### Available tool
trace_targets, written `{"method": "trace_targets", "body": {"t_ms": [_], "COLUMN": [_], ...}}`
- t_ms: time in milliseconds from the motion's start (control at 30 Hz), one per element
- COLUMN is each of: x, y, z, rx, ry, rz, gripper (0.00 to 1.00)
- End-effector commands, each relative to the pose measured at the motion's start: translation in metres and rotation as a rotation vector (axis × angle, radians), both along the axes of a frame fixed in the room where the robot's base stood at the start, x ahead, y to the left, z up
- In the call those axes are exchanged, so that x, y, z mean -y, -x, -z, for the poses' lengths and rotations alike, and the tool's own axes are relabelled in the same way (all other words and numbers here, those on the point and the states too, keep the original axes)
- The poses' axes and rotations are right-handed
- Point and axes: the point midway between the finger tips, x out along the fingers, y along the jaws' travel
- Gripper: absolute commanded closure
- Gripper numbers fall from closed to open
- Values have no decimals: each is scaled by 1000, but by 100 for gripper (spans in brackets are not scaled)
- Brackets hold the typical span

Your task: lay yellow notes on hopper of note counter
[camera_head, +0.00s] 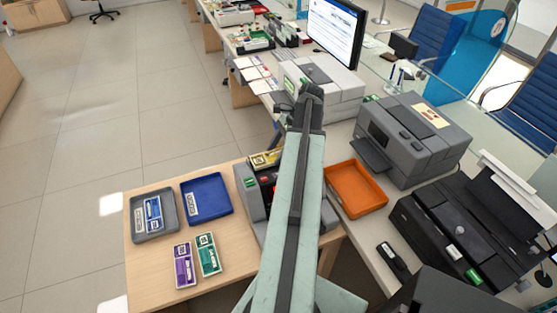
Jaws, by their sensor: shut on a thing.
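The note counter (248,192) is a grey machine with a dark front, standing at the back right of the wooden table. The yellow notes (262,160) show at the top of the counter, over its hopper area. Whether they touch the hopper cannot be told. My gripper (277,149) is mostly hidden behind my own pale green arm. A small dark part of it shows at the right end of the notes, and it is shut on them. My arm also covers the right side of the counter.
Purple notes (183,264) and green notes (208,253) lie in front. An orange tray (375,203), grey printer (447,147) and black machine (420,218) stand to the right.

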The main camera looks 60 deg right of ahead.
Motion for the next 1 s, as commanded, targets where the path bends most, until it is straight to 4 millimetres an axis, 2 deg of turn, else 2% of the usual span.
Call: {"method": "trace_targets", "body": {"t_ms": [33, 167, 533, 567, 633, 1000], "x": [0, 0, 0, 0, 0, -1], "y": [0, 0, -1, -1, -1, -1], "z": [13, 35, 36, 36, 35, 32], "rx": [0, 0, 0, 0, 0, 0], "ry": [0, 0, 0, 0, 0, 0], "rz": [0, 0, 0, -1, -1, -1], "gripper": [93, 93, 93, 44, 25, 25]}}
